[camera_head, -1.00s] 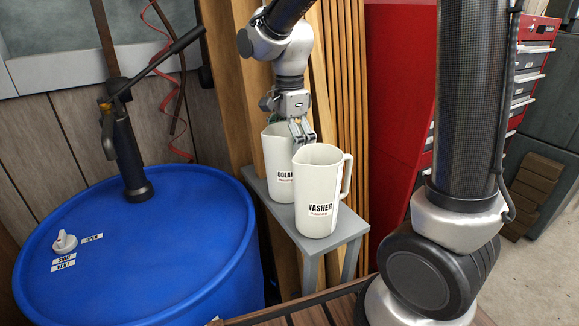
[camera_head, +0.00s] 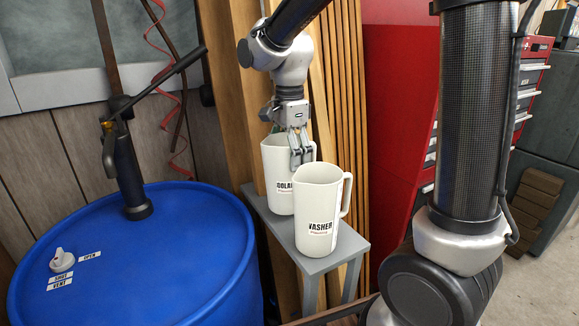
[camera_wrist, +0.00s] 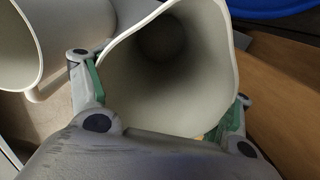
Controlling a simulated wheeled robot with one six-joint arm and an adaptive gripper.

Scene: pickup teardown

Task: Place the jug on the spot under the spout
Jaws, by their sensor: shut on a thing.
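Two white jugs stand side by side on a narrow grey bench (camera_head: 325,258). The rear jug (camera_head: 275,170) has a label partly hidden, reading like "COOLANT". The front jug (camera_head: 315,208) reads "WASHER" and its handle points right. My gripper (camera_head: 300,157) is shut on the rear jug; in the wrist view my gripper (camera_wrist: 165,108) has its fingers on either side of that jug's open mouth (camera_wrist: 165,60). The front jug (camera_wrist: 15,50) shows at left there. A hand pump (camera_head: 125,160) with a downward spout (camera_head: 109,155) stands on the blue drum (camera_head: 130,265). No marked spot is discernible under the spout.
The drum top carries a white vent knob (camera_head: 62,260). Wooden boards (camera_head: 343,100) lean behind the bench. A red cabinet (camera_head: 400,110) stands to the right. The front jug is close beside the held one.

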